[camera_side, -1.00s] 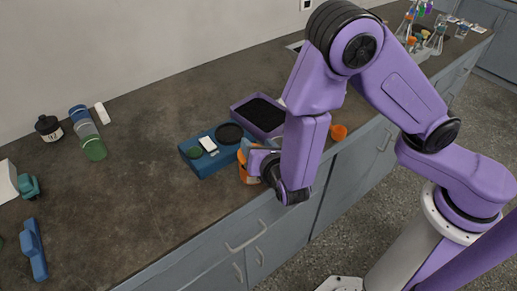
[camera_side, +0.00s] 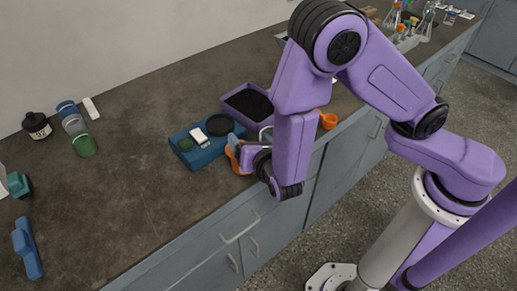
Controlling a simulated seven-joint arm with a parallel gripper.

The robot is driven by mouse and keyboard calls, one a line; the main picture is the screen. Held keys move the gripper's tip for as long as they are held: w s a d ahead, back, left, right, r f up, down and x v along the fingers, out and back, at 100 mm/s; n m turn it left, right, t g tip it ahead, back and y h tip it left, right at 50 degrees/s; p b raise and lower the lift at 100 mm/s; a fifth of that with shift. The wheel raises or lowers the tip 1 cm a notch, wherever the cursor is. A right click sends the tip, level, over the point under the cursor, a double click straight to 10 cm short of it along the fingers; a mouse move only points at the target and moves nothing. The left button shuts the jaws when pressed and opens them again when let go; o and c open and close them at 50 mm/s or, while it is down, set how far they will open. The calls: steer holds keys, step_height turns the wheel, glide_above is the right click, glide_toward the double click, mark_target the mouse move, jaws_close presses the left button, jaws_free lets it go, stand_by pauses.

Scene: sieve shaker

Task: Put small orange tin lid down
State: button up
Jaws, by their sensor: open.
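An orange piece (camera_side: 233,160), which I take to be the small tin lid, shows at the front edge of the blue box-like unit. It lies low, close to the bench top, and is partly hidden by my gripper. My gripper (camera_side: 236,149) is open, right beside and over the orange piece. Its fingertips are small and partly hidden, so I cannot tell if they touch it. The blue unit (camera_side: 193,160) carries a dark green disc, a white panel and a black round plate (camera_side: 220,125).
A purple tray (camera_side: 229,95) with dark contents stands behind the blue unit. An orange scoop-like cup (camera_side: 328,120) is to the right. The bench middle-left is clear.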

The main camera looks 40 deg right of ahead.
steer(key=v, duration=1.1)
steer(key=s+d+r+m+g+h, duration=0.25)
steer(key=d+m+g, duration=0.6)
steer(key=d, duration=0.65)
steer(key=s+d+r+m+g+y, duration=0.4)
steer(key=s+m+y, duration=0.3)
steer(key=s, duration=0.3)
steer(key=shift+s+d+r+m, duration=0.25)
steer(key=shift+s+r+m, duration=0.1)
steer(key=shift+r, duration=0.2)
steer(key=shift+w, duration=0.1)
steer(key=c, duration=0.5)
steer(key=shift+f, duration=0.1)
